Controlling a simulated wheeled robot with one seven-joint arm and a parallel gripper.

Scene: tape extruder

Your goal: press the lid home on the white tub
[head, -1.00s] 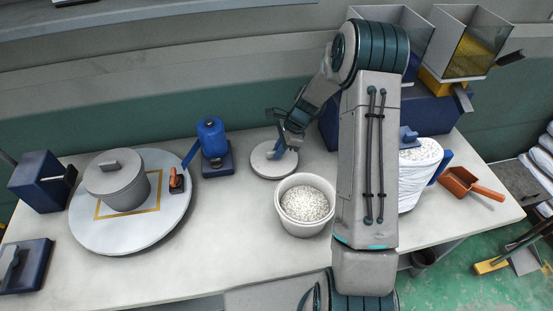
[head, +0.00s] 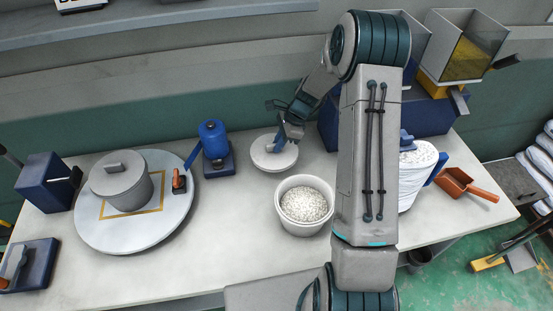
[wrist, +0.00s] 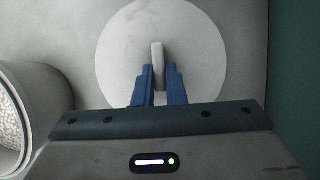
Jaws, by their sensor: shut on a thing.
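The white tub (head: 300,230) stands open on the bench, filled with white pellets (head: 304,203). Its side and part of the pellets show at the left edge of the wrist view (wrist: 48,100). The round pale lid (head: 266,157) is behind the tub and a little left of it, apart from it. My gripper (head: 285,139) is over the lid. In the wrist view my blue fingers (wrist: 157,72) are shut on the upright handle (wrist: 157,53) of the lid (wrist: 118,52). The lid looks level and slightly above the bench.
A grey lidded pot (head: 123,190) stands on a round plate (head: 100,235) at left. A blue dispenser (head: 213,142) is left of the lid. The front middle of the bench (head: 235,240) is clear.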

